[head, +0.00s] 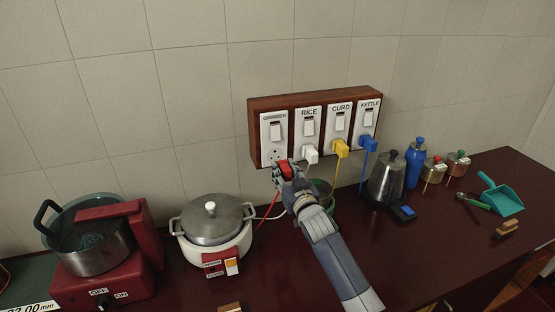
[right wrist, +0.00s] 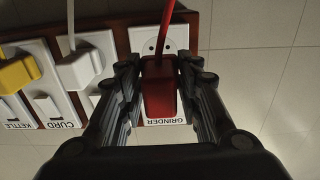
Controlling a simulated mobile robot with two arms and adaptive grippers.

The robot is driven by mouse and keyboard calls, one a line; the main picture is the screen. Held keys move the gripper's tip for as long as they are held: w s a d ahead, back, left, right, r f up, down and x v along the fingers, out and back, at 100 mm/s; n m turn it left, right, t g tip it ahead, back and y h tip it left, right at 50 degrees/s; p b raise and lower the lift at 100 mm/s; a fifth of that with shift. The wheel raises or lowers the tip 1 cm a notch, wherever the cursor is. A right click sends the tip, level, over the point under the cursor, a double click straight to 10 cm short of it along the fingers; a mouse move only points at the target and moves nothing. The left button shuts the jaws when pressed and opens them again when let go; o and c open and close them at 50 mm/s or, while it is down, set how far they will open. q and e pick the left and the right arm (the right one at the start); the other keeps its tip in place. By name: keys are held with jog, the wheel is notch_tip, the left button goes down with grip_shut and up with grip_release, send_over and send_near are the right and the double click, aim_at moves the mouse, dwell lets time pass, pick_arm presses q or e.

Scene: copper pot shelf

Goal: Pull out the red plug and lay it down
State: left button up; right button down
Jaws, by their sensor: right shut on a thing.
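The red plug (head: 284,167) is in my right gripper (head: 287,174), just below and in front of the GRINDER socket plate (head: 274,132). In the right wrist view the red plug (right wrist: 159,92) sits between the two fingers, which are shut on it, and its red cord runs upward. The round socket face with its holes (right wrist: 158,46) shows bare there, so the plug looks out of it; the exact gap is hard to tell. The red cord (head: 268,209) hangs to the counter. My left gripper is not in view.
White (head: 311,154), yellow (head: 341,148) and blue (head: 369,143) plugs sit in the neighbouring sockets. A rice cooker (head: 212,230) and red grinder (head: 105,282) stand left, a kettle (head: 387,181) right. Bare dark counter (head: 420,255) lies at the front right.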

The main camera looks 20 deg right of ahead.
jog(key=shift+s, duration=0.1)
dwell(0.3)
jog(key=b, duration=0.9)
send_over(288, 261)
notch_tip(288, 261, down, 18)
jog(key=shift+s, duration=0.3)
dwell(1.2)
jog(key=shift+w+f+m+g+h, duration=0.1)
jog(key=shift+f+m+g+h, duration=0.15)
jog(key=shift+m+g+h, duration=0.7)
jog(key=shift+w+f+m+g+h, duration=0.1)
jog(key=shift+f+m+g+h, duration=0.1)
jog(key=shift+m+g+h, duration=0.75)
jog(key=shift+w+f+m+g+h, duration=0.1)
jog(key=shift+f+m+g+h, duration=0.3)
jog(key=shift+g, duration=1)
jog(key=shift+s+d+r, duration=0.1)
jog(key=shift+r, duration=0.1)
jog(key=shift+f, duration=0.1)
jog(key=shift+f+b, duration=2.4)
jog(key=shift+f, duration=0.9)
